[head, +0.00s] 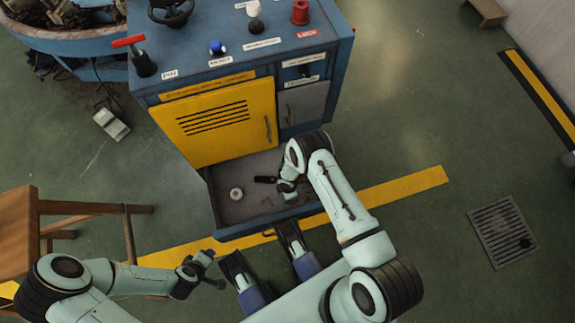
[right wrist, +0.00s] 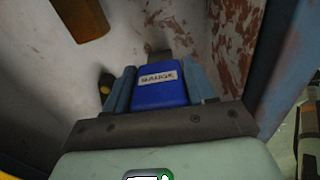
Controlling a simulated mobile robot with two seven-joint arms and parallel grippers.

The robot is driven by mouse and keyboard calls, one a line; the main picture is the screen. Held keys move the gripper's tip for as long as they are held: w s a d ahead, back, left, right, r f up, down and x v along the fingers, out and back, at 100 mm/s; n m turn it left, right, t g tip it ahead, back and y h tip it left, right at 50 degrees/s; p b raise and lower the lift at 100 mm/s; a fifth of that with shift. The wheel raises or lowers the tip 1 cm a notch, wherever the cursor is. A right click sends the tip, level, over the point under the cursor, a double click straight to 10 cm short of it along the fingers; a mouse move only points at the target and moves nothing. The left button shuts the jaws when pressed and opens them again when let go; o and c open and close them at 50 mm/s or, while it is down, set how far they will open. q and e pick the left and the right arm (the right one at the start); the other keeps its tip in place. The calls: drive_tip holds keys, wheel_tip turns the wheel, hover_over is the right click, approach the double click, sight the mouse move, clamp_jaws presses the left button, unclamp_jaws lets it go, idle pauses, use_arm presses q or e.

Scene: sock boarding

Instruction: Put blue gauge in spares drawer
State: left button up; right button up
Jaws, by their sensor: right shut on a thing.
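The blue gauge (right wrist: 160,88), a block with a white label reading GAUGE, is between the fingers of my right gripper (right wrist: 160,90) in the right wrist view. My right gripper is shut on it, inside the open drawer (head: 220,217) at the bottom of the blue cabinet. In the head view my right gripper (head: 287,188) is over the right half of the drawer, and the gauge is hidden there. I cannot tell whether the gauge touches the drawer floor. My left gripper (head: 213,270) is open and empty, in front of the drawer at the left.
In the drawer lie a pale round ring (head: 236,194) and a small dark object (head: 265,180). The yellow cabinet door (head: 215,125) is closed above. A wooden stool (head: 30,225) stands at left. Floor is free right of the cabinet, around a grate (head: 503,232).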

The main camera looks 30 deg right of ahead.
drive_tip(key=shift+r, duration=0.1)
drive_tip(key=shift+f, duration=0.2)
drive_tip(key=o, duration=1.2)
use_arm(q)
drive_tip(key=shift+s+f, duration=0.2)
drive_tip(key=shift+s, duration=0.1)
drive_tip(key=shift+r, duration=0.1)
use_arm(e)
drive_tip(key=shift+r, duration=0.1)
drive_tip(key=shift+r, duration=0.2)
use_arm(q)
drive_tip(key=s+d+r+g+h+p, duration=0.1)
drive_tip(key=s+d+r+p, duration=0.2)
drive_tip(key=s+r, duration=0.1)
drive_tip(key=shift+s+r+g+p, duration=0.2)
drive_tip(key=shift+s+g+p, duration=0.1)
drive_tip(key=shift+s+p, duration=0.05)
use_arm(e)
wheel_tip(320, 180, up, 12)
drive_tip(key=shift+f, duration=0.1)
